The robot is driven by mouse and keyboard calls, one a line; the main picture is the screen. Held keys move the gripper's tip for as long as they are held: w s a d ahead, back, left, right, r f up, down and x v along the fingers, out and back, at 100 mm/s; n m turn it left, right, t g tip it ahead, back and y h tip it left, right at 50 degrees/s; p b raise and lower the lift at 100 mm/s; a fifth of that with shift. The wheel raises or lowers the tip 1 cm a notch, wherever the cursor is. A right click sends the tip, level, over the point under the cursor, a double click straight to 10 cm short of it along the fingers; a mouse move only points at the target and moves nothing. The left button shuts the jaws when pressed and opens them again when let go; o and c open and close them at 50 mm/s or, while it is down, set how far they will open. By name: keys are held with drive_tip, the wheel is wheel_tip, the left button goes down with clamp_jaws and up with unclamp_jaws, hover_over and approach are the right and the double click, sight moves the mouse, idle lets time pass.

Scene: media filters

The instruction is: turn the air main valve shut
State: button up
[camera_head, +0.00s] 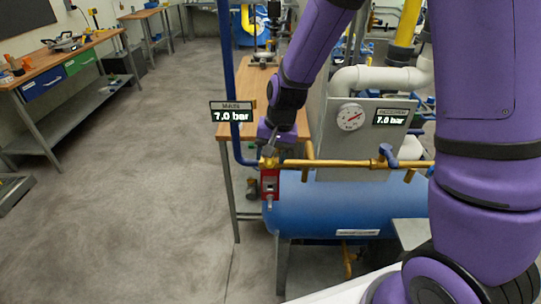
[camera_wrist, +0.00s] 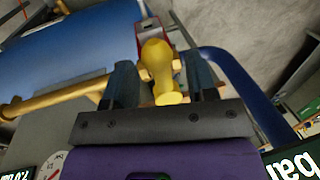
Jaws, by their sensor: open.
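A valve with a yellow handle (camera_head: 268,161) sits where the blue upright pipe (camera_head: 229,80) meets the brass pipe (camera_head: 345,163). A red block (camera_head: 270,184) is just below it. In the wrist view the yellow handle (camera_wrist: 159,68) points towards the camera, between the two dark fingers of my gripper (camera_wrist: 158,78). The fingers are open, with a visible gap to the handle on each side. In the head view my gripper (camera_head: 272,147) is just above the valve, partly hidden by my arm. The pictures do not show which valve is the air main valve.
A blue tank (camera_head: 325,208) lies below the brass pipe, which also carries a blue lever (camera_head: 387,154). A panel with a gauge (camera_head: 350,117) stands behind. Two displays (camera_head: 232,116) (camera_head: 391,117) read 7.0 bar.

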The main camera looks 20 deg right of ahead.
wheel_tip(320, 180, up, 10)
drive_tip(key=d, duration=0.2)
drive_tip(key=shift+s, duration=0.3)
drive_tip(key=s+d+r+n+t, duration=0.1)
drive_tip(key=s+d+r, duration=0.2)
drive_tip(key=s+r, duration=0.2)
drive_tip(key=s+d+r+n+t+h, duration=0.1)
drive_tip(key=s+d+r, duration=0.3)
drive_tip(key=s, duration=0.6)
drive_tip(key=s+d+r+n+t+h, duration=0.1)
drive_tip(key=s+d+r+t, duration=0.1)
drive_tip(key=s+d+r, duration=0.2)
drive_tip(key=s+r, duration=0.2)
drive_tip(key=s, duration=0.1)
drive_tip(key=shift+s+d+r+n, duration=0.15)
drive_tip(key=shift+s+r+n, duration=0.2)
drive_tip(key=shift+s+n, duration=0.05)
